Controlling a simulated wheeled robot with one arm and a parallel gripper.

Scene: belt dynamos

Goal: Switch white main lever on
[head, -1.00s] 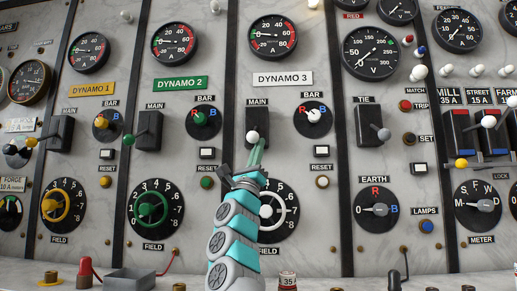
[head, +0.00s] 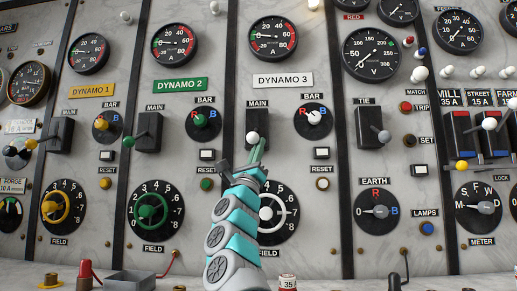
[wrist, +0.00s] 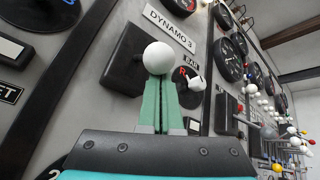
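The white main lever (head: 252,136) has a round white knob. It stands out from a dark switch box under the MAIN label on the DYNAMO 3 panel. In the wrist view the white knob (wrist: 158,57) is at the tips of my gripper's green fingers, with the dark box (wrist: 124,62) behind it to the left. My gripper (head: 257,150) points up at the panel just below the knob. In the wrist view the fingers (wrist: 158,82) are close together with nothing visible between them. Whether the tips touch the knob is hard to tell.
The white BAR selector (head: 314,117) is right of the lever. A white field handwheel (head: 288,208) is partly behind my arm. The green main lever (head: 128,141) is on the DYNAMO 2 panel. A ledge below holds a fuse marked 35 (head: 288,281) and a grey tray (head: 131,280).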

